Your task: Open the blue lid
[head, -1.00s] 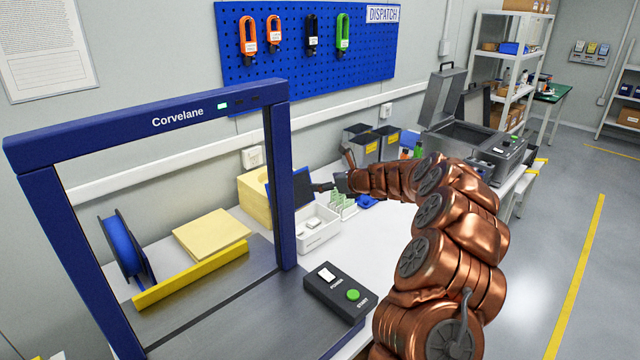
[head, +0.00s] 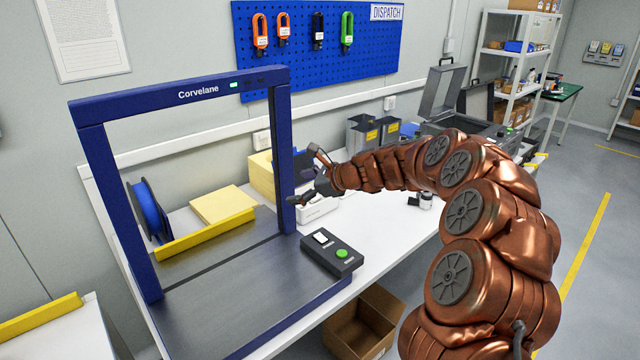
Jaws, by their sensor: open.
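My gripper (head: 308,178) is at the end of my copper arm, beside the right post of the blue arch. Its fingers are spread apart and nothing shows between them. A dark blue panel (head: 302,160), which looks like the blue lid, stands upright just behind the gripper and is partly hidden by it and the post. I cannot tell whether they touch. A white box (head: 318,210) sits on the table below the gripper, its upper part mostly covered by my gripper and arm.
A blue Corvelane arch (head: 180,93) stands left of the gripper, with a black button box (head: 329,255) in front. Grey bins (head: 362,135) and an open grey case (head: 440,112) stand behind my arm.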

